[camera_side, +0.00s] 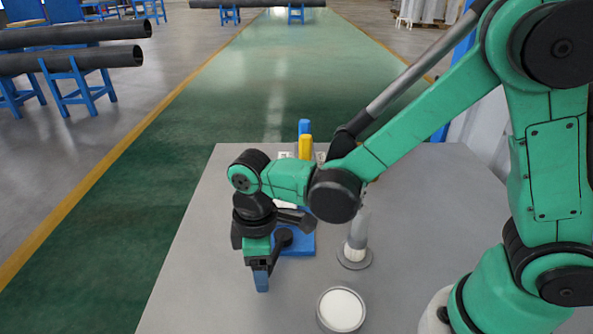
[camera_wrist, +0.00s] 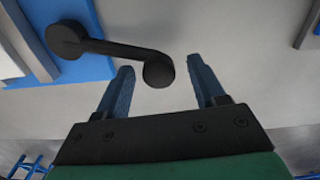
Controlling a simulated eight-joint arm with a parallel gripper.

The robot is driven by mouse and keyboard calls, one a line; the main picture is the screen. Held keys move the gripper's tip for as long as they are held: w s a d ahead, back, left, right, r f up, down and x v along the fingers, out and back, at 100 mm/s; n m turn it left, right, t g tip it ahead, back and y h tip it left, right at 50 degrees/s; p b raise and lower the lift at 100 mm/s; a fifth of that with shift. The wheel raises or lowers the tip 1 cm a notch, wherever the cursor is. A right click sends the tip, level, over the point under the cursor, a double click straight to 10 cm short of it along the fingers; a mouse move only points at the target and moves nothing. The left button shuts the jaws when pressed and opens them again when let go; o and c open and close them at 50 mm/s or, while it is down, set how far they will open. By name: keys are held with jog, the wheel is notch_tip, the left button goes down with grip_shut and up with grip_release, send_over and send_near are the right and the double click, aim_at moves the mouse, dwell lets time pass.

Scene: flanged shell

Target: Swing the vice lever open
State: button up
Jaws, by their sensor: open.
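The black vice lever (camera_wrist: 110,47) shows in the wrist view, with a round hub at its left end and a round knob at its right end. Its left end lies over the blue vice base (camera_wrist: 75,70). My gripper (camera_wrist: 159,64) is open, with its two blue fingers apart. The knob appears between the fingertips; I cannot tell whether it touches either one. In the side view my gripper (camera_side: 261,283) points down in front of the blue vice base (camera_side: 303,243). A black rounded part (camera_side: 284,237) shows just right of it. My arm hides much of the vice.
A grey and white cylinder with a flanged foot (camera_side: 355,252) stands right of the vice. A round white-topped dish (camera_side: 341,310) sits nearer the front. Upright yellow and blue pieces (camera_side: 305,146) stand behind my arm. The grey tabletop (camera_side: 200,290) is clear at the left.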

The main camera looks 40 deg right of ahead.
grip_shut()
dwell(1.3)
